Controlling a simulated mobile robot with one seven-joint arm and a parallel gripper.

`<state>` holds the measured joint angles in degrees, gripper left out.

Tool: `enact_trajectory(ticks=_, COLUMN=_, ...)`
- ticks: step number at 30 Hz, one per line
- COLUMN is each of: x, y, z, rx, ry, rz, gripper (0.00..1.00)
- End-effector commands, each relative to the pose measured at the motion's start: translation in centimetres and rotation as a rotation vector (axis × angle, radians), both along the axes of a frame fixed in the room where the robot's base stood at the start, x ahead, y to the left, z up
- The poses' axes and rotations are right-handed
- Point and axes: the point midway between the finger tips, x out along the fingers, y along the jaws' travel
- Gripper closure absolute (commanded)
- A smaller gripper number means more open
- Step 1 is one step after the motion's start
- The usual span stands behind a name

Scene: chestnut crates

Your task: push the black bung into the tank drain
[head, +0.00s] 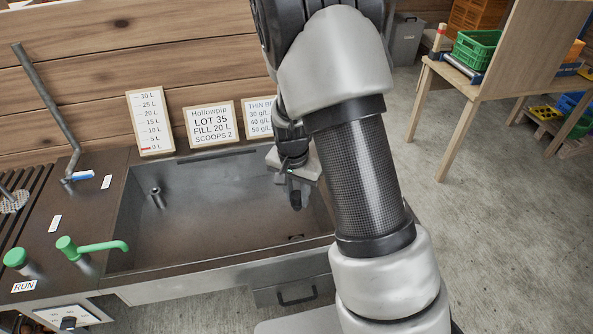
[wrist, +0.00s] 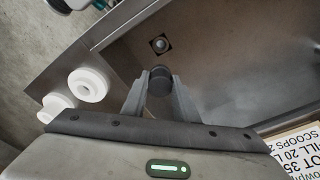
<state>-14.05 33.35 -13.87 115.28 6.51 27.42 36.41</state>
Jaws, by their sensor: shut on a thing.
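The black bung (wrist: 160,80) is held between the two fingers of my gripper (wrist: 161,90) in the wrist view. In the head view my gripper (head: 296,197) hangs inside the metal tank (head: 190,215), over its right part; the bung is hard to make out there. The tank drain (wrist: 160,43) shows in the wrist view as a dark square with a round grey centre, just beyond the bung and apart from it in the picture. In the head view the drain (head: 295,237) is a small dark mark on the tank floor, below my gripper. The height of the bung above the floor is unclear.
A green tap (head: 95,246) reaches over the tank's left rim. Signs (head: 212,124) stand along the back edge. White round fittings (wrist: 87,84) lie outside the tank wall in the wrist view. A wooden table (head: 470,90) with a green crate (head: 476,48) stands far right.

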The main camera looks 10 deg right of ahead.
Motion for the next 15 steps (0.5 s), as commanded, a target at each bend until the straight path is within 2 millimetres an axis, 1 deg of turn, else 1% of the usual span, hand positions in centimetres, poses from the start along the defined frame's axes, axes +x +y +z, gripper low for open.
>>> enact_trajectory(ticks=1, x=-0.1, y=0.0, z=-3.2, rx=-0.003, ry=0.005, rz=-0.028, gripper=1.00)
enact_trajectory(ticks=3, x=-0.2, y=0.0, z=-5.6, rx=-0.002, ry=0.002, rz=-0.056, gripper=1.00)
enact_trajectory(ticks=6, x=-0.2, y=0.0, z=-8.0, rx=-0.002, ry=-0.001, rz=-0.080, gripper=1.00)
enact_trajectory(ticks=10, x=-0.2, y=-0.1, z=-9.5, rx=-0.001, ry=-0.005, rz=-0.096, gripper=1.00)
enact_trajectory(ticks=15, x=-0.2, y=0.0, z=-9.7, rx=-0.001, ry=-0.006, rz=-0.100, gripper=1.00)
